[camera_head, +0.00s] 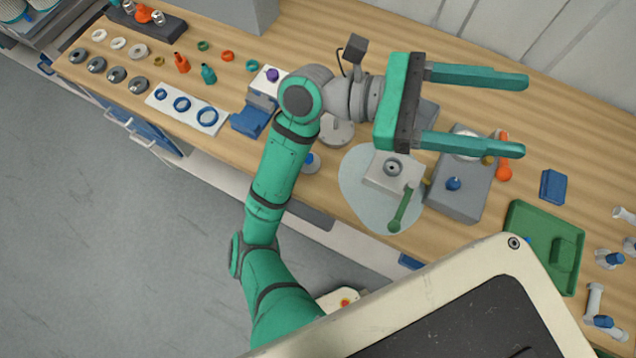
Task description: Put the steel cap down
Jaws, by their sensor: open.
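My gripper (522,116) is open, with its two green fingers pointing right above the bench, and nothing shows between them. I cannot tell for sure which piece is the steel cap. A round grey metal disc (338,132) lies on the bench below my wrist, partly hidden by my arm. A small round grey piece with a dark centre (392,168) sits on a pale square block (378,181), below and left of the fingers. Several grey rings (117,75) lie in a row at the far left.
A grey box (457,199) with a blue knob and an orange-handled piece (503,168) stand under the fingers. A green tray (518,214), a blue block (553,186) and white fittings are at right. A green-handled tool (400,212) lies on a pale round mat (352,183). Bare wood shows at upper right.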

